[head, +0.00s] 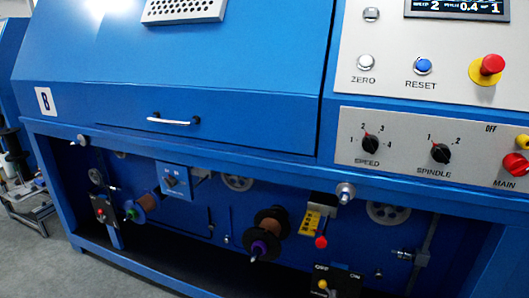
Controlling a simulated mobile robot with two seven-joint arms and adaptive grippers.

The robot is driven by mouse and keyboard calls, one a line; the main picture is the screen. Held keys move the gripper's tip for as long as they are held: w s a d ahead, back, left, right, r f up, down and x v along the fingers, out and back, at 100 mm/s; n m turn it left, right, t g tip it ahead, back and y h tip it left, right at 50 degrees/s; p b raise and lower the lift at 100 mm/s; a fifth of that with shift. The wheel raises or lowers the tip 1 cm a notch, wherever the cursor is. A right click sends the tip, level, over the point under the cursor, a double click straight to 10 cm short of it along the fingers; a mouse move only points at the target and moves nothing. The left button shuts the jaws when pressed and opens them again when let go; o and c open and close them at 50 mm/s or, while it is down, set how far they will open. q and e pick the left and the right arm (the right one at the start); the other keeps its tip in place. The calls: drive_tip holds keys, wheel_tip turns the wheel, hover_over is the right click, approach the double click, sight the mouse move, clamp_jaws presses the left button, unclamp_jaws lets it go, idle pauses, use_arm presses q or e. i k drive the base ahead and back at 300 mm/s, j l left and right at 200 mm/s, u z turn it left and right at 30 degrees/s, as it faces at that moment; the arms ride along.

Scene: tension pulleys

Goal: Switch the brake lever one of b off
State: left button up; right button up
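The blue machine marked B (45,101) fills most of the head view. Below its front rail, a black box (338,277) with OFF at left and ON at right carries a yellow knob (322,284) on the OFF side. Above it, a red-knobbed lever (320,242) hangs below a yellow labelled plate (311,222). At the lower left, another dark box (103,210) has a small red knob; its lettering is too small to read. I cannot tell which control is brake lever one. Neither gripper is in view.
Copper-coloured spools (270,222) and pulleys (238,183) sit in the recess under the front rail (260,178). The control panel (425,150) at right has knobs and a red emergency button (492,64). Grey floor (60,262) is clear at lower left.

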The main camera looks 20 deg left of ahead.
sight(104, 218)
drive_tip(key=u, duration=1.85)
drive_tip(key=i+j+z, duration=0.1)
drive_tip(key=i+j, duration=1.05)
drive_tip(key=i+j+z, duration=0.1)
drive_tip(key=i+j, duration=1.05)
